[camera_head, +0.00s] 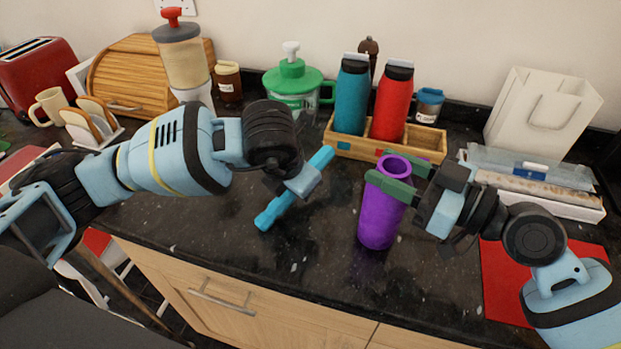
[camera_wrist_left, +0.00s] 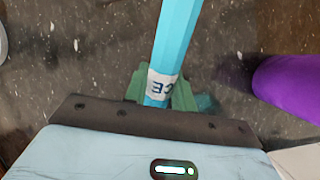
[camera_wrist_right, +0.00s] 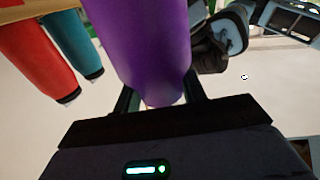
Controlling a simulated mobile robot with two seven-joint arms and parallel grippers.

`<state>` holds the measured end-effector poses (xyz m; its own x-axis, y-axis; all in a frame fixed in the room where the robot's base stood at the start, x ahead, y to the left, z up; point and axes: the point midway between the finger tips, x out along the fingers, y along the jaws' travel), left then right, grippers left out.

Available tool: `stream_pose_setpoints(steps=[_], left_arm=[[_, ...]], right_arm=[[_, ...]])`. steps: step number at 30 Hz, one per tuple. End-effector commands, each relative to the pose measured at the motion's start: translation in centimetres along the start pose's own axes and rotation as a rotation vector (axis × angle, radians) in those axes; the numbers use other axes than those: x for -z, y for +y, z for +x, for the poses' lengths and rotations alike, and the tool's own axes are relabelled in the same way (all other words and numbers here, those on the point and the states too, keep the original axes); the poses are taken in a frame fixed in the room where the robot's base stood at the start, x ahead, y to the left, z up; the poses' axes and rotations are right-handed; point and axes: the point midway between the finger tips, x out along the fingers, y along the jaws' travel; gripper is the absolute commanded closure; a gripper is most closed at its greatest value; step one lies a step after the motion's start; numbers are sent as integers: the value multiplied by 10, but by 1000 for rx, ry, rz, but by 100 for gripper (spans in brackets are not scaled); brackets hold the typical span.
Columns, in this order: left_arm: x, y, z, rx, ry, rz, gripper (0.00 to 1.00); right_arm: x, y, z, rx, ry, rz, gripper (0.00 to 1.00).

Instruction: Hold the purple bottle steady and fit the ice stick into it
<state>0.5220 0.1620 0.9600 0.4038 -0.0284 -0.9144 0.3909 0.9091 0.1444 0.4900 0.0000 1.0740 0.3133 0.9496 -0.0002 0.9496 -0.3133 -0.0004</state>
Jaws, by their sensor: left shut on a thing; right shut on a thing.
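The purple bottle (camera_head: 381,218) stands upright near the counter's front edge, with its open mouth facing up. My right gripper (camera_head: 394,179) is shut on it near the top; the bottle also fills the middle of the right wrist view (camera_wrist_right: 145,45). The ice stick (camera_head: 279,207) is a light blue bar with a wider lower end, tilted, left of the bottle and apart from it. My left gripper (camera_head: 302,181) is shut on the stick. The left wrist view shows the stick (camera_wrist_left: 176,40) between the green fingers, with a white label, and the purple bottle (camera_wrist_left: 290,85) at right.
A wooden tray (camera_head: 425,143) holding a teal bottle (camera_head: 351,97) and a red bottle (camera_head: 392,103) stands behind. A green-lidded jug (camera_head: 294,79) is back left. A red mat (camera_head: 508,285) and boxes (camera_head: 540,190) lie right. The counter's front-left area is clear.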

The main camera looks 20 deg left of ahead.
Motion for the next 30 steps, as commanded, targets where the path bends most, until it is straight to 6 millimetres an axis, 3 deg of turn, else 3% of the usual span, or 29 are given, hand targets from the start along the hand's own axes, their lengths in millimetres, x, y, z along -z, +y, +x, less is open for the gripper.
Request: stream_pose_setpoints(steps=[30], left_arm=[[92, 39, -32, 0, 0, -1, 99]], right_arm=[[0, 0, 0, 0, -1, 1, 86]])
